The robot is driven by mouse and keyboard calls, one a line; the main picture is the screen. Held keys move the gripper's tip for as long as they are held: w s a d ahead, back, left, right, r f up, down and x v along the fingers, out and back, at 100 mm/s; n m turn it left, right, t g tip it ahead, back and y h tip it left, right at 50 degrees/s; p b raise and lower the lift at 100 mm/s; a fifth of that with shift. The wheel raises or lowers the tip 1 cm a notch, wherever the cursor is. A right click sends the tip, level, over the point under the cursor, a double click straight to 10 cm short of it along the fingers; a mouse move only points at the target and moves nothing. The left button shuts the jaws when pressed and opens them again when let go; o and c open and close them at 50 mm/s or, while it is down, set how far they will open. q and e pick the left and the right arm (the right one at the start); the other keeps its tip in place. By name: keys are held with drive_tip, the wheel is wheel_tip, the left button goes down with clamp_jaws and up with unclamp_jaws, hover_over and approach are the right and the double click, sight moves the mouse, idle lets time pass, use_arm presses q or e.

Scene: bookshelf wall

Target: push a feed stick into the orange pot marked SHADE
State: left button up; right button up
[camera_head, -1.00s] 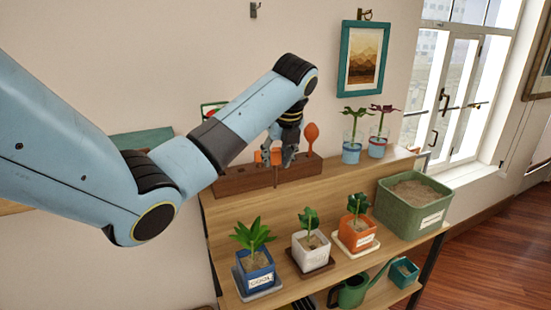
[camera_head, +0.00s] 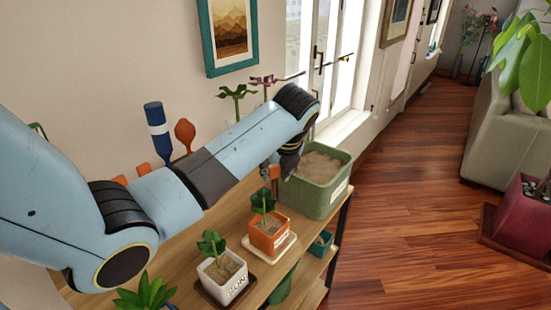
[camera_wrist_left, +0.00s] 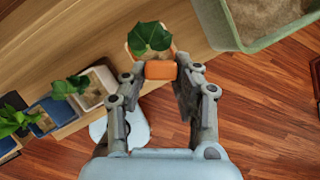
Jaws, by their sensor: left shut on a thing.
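My left gripper (camera_head: 271,172) is shut on a feed stick with an orange head (camera_head: 276,173), in front of the green planter. In the left wrist view the orange head (camera_wrist_left: 160,70) sits between the fingers, and the stick's lower part is hidden. The orange pot (camera_head: 268,242) stands on a pale saucer, holding a leafy plant and soil; its label is too small to read. The gripper is above and apart from this pot. In the left wrist view the plant's leaf (camera_wrist_left: 150,37) covers much of the pot. My right gripper is not in view.
A white pot (camera_head: 222,286) stands left of the orange pot, and a green planter of soil (camera_head: 318,185) stands behind it to the right. A blue tool (camera_head: 158,130) and an orange spoon (camera_head: 185,135) stand upright behind my arm. Floor (camera_head: 430,230) is open at right.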

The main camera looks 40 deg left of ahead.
sight(274, 196)
use_arm(q)
drive_tip(key=shift+s+d+f, duration=0.1)
drive_tip(key=shift+s+f, duration=0.05)
drive_tip(key=shift+f, duration=0.15)
wheel_tip(274, 196, down, 3)
drive_tip(key=shift+f, duration=1.35)
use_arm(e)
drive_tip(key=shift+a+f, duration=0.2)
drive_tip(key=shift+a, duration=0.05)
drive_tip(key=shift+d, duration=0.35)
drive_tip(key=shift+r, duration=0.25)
use_arm(q)
drive_tip(key=shift+f, duration=0.15)
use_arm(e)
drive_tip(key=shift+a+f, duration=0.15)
